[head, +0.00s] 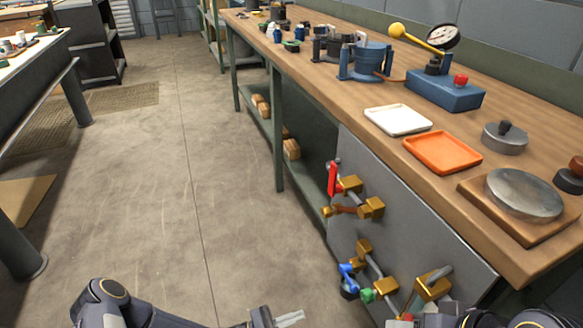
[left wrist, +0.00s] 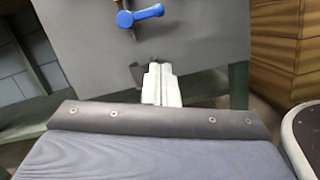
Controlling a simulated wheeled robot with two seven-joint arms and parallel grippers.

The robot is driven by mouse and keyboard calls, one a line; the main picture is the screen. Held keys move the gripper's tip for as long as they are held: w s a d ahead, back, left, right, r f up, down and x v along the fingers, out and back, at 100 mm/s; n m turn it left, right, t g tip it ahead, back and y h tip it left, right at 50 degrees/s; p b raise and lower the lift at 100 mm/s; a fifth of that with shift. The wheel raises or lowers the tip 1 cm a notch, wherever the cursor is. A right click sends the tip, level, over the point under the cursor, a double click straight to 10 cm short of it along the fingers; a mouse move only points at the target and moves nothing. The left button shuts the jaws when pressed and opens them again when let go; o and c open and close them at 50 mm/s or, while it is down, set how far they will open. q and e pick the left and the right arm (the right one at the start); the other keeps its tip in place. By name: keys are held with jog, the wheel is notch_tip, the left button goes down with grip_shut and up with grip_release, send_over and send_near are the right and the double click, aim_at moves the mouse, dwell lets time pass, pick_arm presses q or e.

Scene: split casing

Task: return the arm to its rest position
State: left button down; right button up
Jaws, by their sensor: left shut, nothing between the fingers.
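My left gripper (head: 288,319) shows at the bottom of the head view, its fingers pointing right. It is shut and empty, low over the floor and to the left of the grey valve panel. In the left wrist view my left gripper's closed fingers (left wrist: 160,72) point toward the grey panel (left wrist: 95,50) and its blue-handled valve (left wrist: 140,16). I cannot tell from this view how far the fingertips are from the panel. Parts of my other arm show at the bottom right of the head view, but its gripper's fingers are not visible.
The panel (head: 440,248) hangs below the front of the wooden workbench (head: 370,86), with red, blue and green valve handles. A white tray (head: 398,120), an orange tray (head: 442,152) and a blue gauge pump (head: 446,92) stand on the bench. The floor (head: 150,190) to the left is clear.

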pick_arm(q)
jog(key=s+a+r+m+g+y, duration=0.2)
jog(key=a+r+m+g+y, duration=0.15)
jog(key=a+r+m, duration=0.35)
jog(key=s+a+r+m+g+y, duration=0.25)
jog(key=a+r+m+g, duration=0.2)
jog(key=r, duration=0.55)
jog(key=s+a+r+m+t+y, duration=0.4)
jog(key=s+a+r+t+y, duration=0.45)
jog(key=s+a+r, duration=0.3)
notch_tip(320, 180, up, 28)
jog(key=y+p, duration=0.1)
jog(key=p, duration=2.7)
jog(key=shift+d+r, duration=0.2)
jog(key=shift+d, duration=0.1)
jog(key=shift+g, duration=0.25)
